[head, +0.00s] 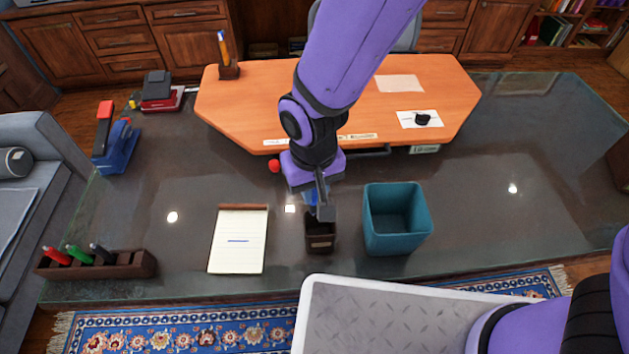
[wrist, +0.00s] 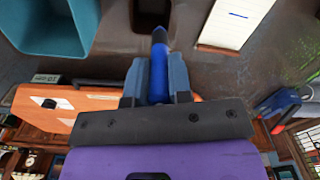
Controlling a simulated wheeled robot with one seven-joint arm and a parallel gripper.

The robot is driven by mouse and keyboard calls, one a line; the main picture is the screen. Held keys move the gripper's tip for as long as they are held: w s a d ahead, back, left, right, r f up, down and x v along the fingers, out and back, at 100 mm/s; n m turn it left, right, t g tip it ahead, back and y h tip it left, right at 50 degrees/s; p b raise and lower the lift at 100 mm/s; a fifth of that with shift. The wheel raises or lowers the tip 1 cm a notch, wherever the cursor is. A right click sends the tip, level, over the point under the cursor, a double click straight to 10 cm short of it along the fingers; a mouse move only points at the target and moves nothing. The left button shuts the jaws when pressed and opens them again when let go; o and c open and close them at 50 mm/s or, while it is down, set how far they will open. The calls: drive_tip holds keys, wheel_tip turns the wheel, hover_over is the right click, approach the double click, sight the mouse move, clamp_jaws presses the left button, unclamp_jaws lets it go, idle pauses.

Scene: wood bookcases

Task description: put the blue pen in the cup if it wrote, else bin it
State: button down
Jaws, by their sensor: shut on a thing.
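My gripper (head: 318,200) is shut on the blue pen (head: 309,197), which points down above the small dark brown cup (head: 320,245). In the wrist view the pen (wrist: 159,75) sits between the fingers, its dark end by the cup (wrist: 150,12). I cannot tell whether the tip is inside the cup's mouth. The notepad (head: 238,258), left of the cup, bears a short blue line (head: 238,241); the line also shows in the wrist view (wrist: 238,15). The teal bin (head: 397,245) stands right of the cup; no contents show in it.
A brown rack (head: 120,267) with red, green and black pens stands at the left. A blue tape dispenser (head: 117,148) and a red-and-black device (head: 162,92) are farther back. An orange wooden board (head: 260,105) lies behind the cup. The glass right of the bin is clear.

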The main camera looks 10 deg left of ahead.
sight(313, 212)
drive_tip(key=shift+f, duration=4.2)
drive_tip(key=c, duration=1)
unclamp_jaws()
drive_tip(key=shift+o, duration=0.2)
drive_tip(key=shift+r, duration=0.1)
wheel_tip(313, 212, up, 11)
drive_tip(key=shift+f, duration=0.2)
